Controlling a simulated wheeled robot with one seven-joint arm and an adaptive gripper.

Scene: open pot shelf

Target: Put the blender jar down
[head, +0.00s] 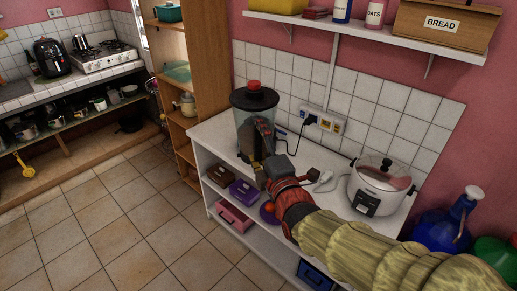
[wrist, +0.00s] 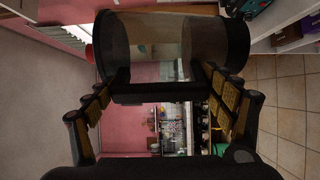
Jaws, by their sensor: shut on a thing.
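The blender jar (head: 245,124) is a clear, smoky jar with a black lid, a red knob and a dark handle. In the head view it is upright at the left end of the white counter (head: 328,160); I cannot tell whether its bottom touches the top. My gripper (head: 259,158) is at its handle side and shut on it. In the wrist view, turned sideways, the jar (wrist: 170,45) lies across the top of the picture, with its black handle between the fingers of my gripper (wrist: 158,95). The lower part of the jar is partly hidden by my gripper in the head view.
A white rice cooker (head: 380,188) stands at the counter's right. A black plug (head: 309,120) and its cord are at the wall behind. A tall wooden shelf (head: 177,90) rises just left of the counter. Boxes (head: 243,192) sit on the shelf below. Tiled floor (head: 130,225) lies open at left.

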